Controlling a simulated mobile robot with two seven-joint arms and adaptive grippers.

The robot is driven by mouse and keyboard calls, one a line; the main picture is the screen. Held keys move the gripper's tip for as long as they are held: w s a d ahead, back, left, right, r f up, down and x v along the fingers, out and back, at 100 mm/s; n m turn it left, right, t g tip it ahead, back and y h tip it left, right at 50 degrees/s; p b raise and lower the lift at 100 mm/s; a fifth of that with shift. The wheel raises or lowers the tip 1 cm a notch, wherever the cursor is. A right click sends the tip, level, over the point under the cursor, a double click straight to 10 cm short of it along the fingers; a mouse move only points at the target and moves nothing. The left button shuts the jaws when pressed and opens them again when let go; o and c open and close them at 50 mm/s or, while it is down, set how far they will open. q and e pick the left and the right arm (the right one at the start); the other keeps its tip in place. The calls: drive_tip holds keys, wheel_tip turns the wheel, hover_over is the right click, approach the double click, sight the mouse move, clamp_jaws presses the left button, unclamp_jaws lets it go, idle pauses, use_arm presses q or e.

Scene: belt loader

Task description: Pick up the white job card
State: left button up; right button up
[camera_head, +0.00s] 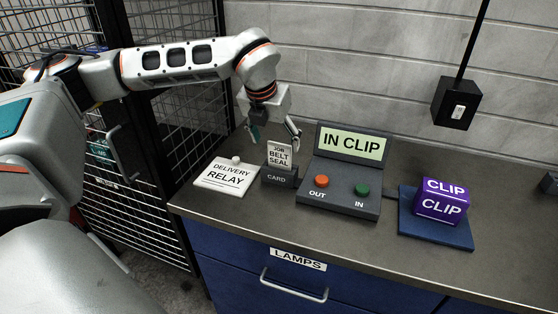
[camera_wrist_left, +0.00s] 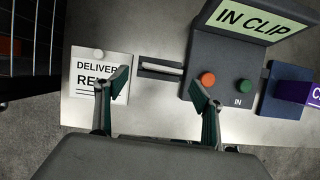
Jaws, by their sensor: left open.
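The white job card (camera_head: 279,155), marked "JOB BELT SEAL", stands upright in a dark holder (camera_head: 280,177) marked "CARD" on the counter. In the left wrist view the card (camera_wrist_left: 162,68) shows as a thin white edge in the holder's slot. My left gripper (camera_head: 275,136) is open and empty, just above and behind the card in the head view. In the left wrist view its two fingers (camera_wrist_left: 158,80) are spread to either side of the card, with nothing between them. My right gripper is in neither view.
A white "DELIVERY RELAY" plate (camera_head: 226,176) lies left of the holder. Right of it stands a grey console (camera_head: 340,199) with "OUT" and "IN" buttons and a screen reading "IN CLIP". A purple "CLIP" block (camera_head: 441,201) sits on a blue base farther right. A brick wall stands behind.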

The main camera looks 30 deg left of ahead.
sight(279, 149)
use_arm(q)
drive_tip(key=x, duration=0.6)
drive_tip(key=shift+w, duration=0.3)
drive_tip(key=c, duration=1.2)
